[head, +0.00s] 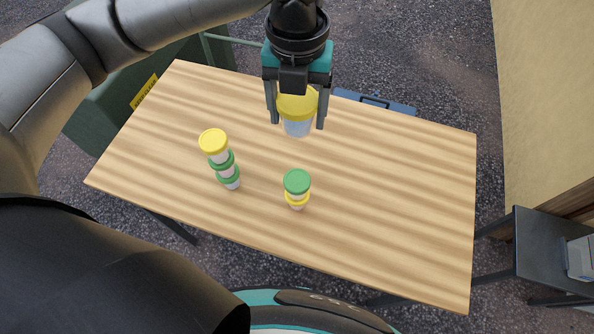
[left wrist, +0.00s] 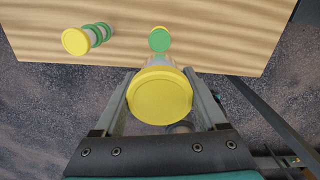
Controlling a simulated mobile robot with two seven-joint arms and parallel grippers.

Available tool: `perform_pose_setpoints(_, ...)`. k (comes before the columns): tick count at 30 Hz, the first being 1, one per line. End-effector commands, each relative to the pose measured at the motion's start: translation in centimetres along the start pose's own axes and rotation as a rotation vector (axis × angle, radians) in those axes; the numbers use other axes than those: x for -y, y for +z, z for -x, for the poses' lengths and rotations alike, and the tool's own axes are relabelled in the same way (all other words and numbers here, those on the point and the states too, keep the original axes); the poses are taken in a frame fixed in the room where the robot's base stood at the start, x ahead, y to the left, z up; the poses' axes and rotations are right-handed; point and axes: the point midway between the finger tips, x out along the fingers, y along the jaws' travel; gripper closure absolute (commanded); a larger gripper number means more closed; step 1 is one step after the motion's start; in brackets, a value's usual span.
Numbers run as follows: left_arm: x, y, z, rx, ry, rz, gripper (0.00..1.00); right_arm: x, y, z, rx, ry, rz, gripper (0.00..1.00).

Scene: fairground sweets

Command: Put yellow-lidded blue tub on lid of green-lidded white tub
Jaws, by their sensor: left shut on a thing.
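My left gripper (head: 297,125) is shut on the yellow-lidded blue tub (head: 297,107), its fingers on either side of it. The tub appears upright, lid up, near the far edge of the table; it also shows in the left wrist view (left wrist: 160,97). A short stack stands nearer the front: a green-lidded tub (head: 297,182) on top of a yellow-lidded tub (head: 297,199). The green-lidded tub also shows in the left wrist view (left wrist: 159,40). Its body looks whitish but is mostly hidden under its lid. The held tub is apart from this stack. My right gripper is out of view.
A taller stack stands to the left, with a yellow-lidded tub (head: 214,142) above two green-lidded tubs (head: 222,160). The wooden table (head: 400,190) is bare on its right side. A blue case (head: 375,102) lies beyond the far edge.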

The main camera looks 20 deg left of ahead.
Motion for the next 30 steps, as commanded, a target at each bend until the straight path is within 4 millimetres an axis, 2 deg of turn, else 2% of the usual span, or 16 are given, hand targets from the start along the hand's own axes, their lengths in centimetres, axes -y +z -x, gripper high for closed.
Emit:
perform_pose_setpoints(9,-0.1,-0.2,-8.5,-0.007,0.005,0.002,0.82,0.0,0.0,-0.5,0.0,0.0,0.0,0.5)
perform_pose_setpoints(15,-0.1,-0.1,-13.0,-0.004,0.003,0.004,0.82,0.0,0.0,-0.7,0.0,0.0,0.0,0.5)
perform_pose_setpoints(18,-0.1,-0.1,-14.2,-0.003,0.002,0.002,0.82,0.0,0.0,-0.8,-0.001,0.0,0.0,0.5)
perform_pose_setpoints(23,-0.1,-0.1,-15.1,-0.002,0.002,0.002,0.82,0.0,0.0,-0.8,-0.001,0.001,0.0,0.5)
perform_pose_setpoints(30,-0.1,-0.1,-18.5,-0.003,0.003,0.003,0.82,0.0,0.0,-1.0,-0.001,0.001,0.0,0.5)
